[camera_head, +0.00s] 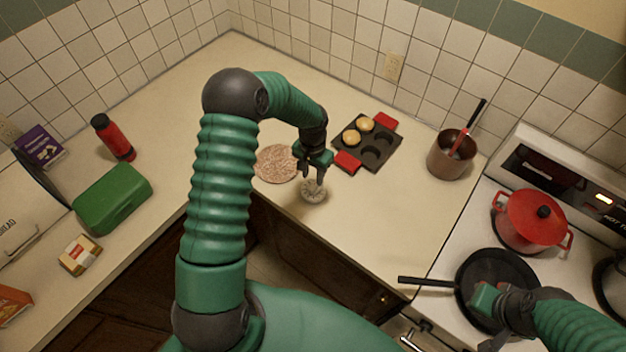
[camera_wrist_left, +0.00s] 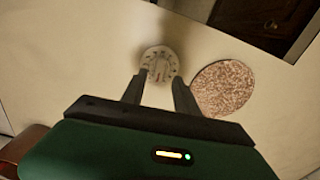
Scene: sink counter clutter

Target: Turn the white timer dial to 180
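The white timer dial (camera_head: 313,192) lies on the counter near its front edge, just below my left gripper (camera_head: 312,176). In the left wrist view the timer (camera_wrist_left: 160,62) is round and pale with dark and reddish marks on its face. The marks are too small to read. My left gripper's two fingers are apart, with the timer just beyond and between their tips (camera_wrist_left: 158,82). I cannot tell whether they touch it. My right gripper (camera_head: 490,302) is over the black skillet at lower right; its fingers are not clear.
A speckled round mat (camera_head: 275,164) lies beside the timer. A muffin tin (camera_head: 368,143) with red handles and a copper pot (camera_head: 450,155) stand behind. A red pot (camera_head: 530,220) and black skillet (camera_head: 487,268) are on the stove. Counter between timer and stove is clear.

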